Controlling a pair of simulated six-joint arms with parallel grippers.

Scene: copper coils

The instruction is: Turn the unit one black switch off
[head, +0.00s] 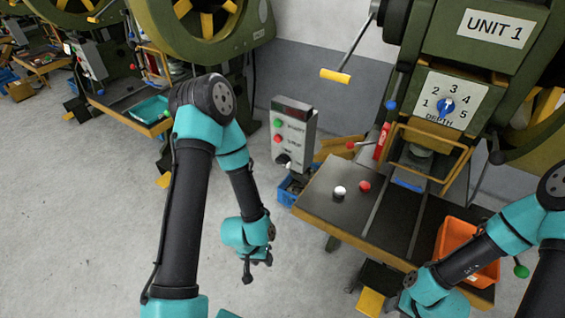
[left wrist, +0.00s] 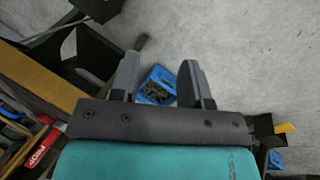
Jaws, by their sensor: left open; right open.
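The unit one control box (head: 291,134) is grey and stands left of the press table in the head view. It has a green button, a red button and, low on its face, a small black switch (head: 283,160); its exact setting is too small to tell. My left gripper (head: 249,270) hangs low over the floor, below and left of the box, apart from it. In the left wrist view its two fingers (left wrist: 157,82) are spread with nothing held. My right gripper (head: 406,301) is open near the table's front edge, partly cut off at the bottom of the head view.
The press table (head: 319,201) carries a white and a red knob and an orange bin (head: 456,238). A blue crate (head: 288,190) stands under the box and a yellow-handled lever (head: 336,76) sticks out above. Open floor lies to the left.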

